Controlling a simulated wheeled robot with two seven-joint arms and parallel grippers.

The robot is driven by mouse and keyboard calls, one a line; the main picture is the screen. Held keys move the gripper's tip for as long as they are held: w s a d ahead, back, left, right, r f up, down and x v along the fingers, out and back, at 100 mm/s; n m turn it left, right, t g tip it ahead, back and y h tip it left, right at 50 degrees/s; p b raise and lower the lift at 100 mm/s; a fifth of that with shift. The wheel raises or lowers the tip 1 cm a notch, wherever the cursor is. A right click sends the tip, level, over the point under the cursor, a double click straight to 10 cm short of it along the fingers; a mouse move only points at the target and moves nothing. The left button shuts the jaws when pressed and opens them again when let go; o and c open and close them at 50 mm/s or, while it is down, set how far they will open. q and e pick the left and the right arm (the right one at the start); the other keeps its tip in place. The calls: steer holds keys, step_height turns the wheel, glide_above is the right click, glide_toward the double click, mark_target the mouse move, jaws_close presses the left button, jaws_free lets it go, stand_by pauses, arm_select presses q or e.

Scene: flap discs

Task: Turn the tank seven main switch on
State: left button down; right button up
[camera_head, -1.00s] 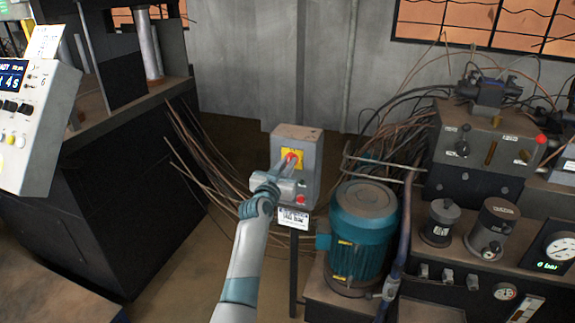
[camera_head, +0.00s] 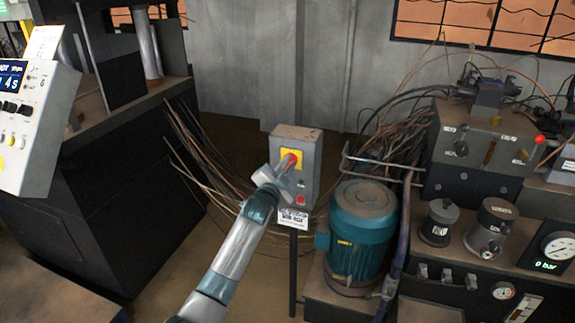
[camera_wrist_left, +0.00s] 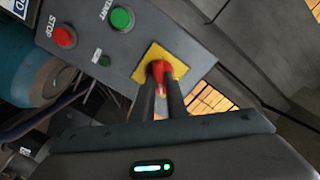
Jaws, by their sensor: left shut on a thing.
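The main switch is a red rotary handle (camera_head: 290,160) on a yellow plate (camera_head: 291,153), on the upper front of a grey box (camera_head: 309,160) on a post. My left gripper (camera_head: 281,168) reaches it from the front and is shut on the handle, partly covering it. In the left wrist view the red handle (camera_wrist_left: 158,72) sits between the two dark fingers (camera_wrist_left: 161,92), before the yellow plate (camera_wrist_left: 176,64). The box also bears a green START button (camera_wrist_left: 122,18), a red STOP button (camera_wrist_left: 63,36) and a dark ON lamp (camera_wrist_left: 104,60). My right gripper is out of view.
A teal motor (camera_head: 362,235) stands right of the box. A hydraulic unit (camera_head: 480,260) with a gauge (camera_head: 558,246) reading 0 bar is farther right. Loose cables (camera_head: 195,150) hang at the left, beside a dark press frame (camera_head: 130,200). A white label plate (camera_head: 293,218) is below the box.

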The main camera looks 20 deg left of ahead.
arm_select(q)
steer(key=m, duration=0.4)
steer(key=shift+m, duration=0.4)
steer(key=m, duration=0.4)
steer(key=shift+d+f+p, duration=0.1)
steer(key=shift+f+p, duration=0.1)
steer(key=shift+p, duration=0.15)
steer(key=c, duration=1.8)
jaws_free()
steer(key=shift+o, duration=0.2)
steer(key=shift+s, duration=0.15)
